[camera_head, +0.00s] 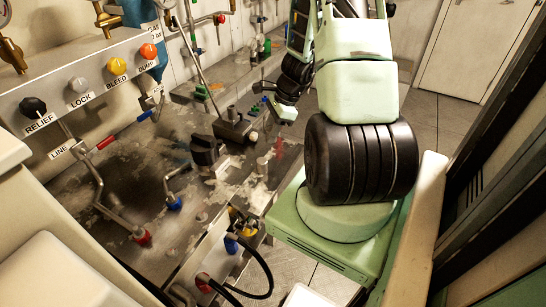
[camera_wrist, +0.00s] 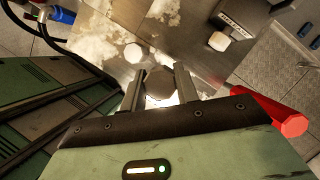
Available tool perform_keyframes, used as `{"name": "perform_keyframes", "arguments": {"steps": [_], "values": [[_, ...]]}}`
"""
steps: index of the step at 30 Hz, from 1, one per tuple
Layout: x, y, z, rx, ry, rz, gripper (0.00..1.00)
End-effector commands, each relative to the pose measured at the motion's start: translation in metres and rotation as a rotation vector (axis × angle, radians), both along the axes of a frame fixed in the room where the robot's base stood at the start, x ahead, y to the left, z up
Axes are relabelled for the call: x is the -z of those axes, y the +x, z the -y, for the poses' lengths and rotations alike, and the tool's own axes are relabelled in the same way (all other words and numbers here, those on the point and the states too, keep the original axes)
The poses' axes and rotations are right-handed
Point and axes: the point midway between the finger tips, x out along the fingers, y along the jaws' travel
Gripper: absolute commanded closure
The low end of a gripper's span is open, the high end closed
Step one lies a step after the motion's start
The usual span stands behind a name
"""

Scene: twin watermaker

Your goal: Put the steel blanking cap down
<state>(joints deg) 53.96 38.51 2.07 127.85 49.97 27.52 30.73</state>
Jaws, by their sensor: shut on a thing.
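In the wrist view my gripper (camera_wrist: 160,88) has its two dark fingers closed on the sides of a round grey steel blanking cap (camera_wrist: 159,82). The stained metal bench top (camera_wrist: 185,45) shows beyond the fingers. I cannot tell whether the cap touches the bench or hangs just above it. The fingers and the cap are too small and covered to make out there.
A small pale round piece (camera_wrist: 133,53) lies just beyond the left finger. A dark box with a white knob (camera_wrist: 219,41) stands at the upper right. A red handle (camera_wrist: 282,116) is close on the right. Black hoses (camera_head: 262,280) hang at the bench front.

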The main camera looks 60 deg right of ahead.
Motion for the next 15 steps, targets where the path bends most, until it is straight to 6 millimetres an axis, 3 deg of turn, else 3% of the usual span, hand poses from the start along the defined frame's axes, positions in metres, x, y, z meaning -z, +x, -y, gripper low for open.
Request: {"name": "perform_keyframes", "arguments": {"steps": [3, 15], "values": [[0.022, -0.001, 0.0, 0.003, 0.004, -0.002, 1.0], [0.069, 0.0, 0.0, 0.003, 0.002, -0.001, 1.0]]}}
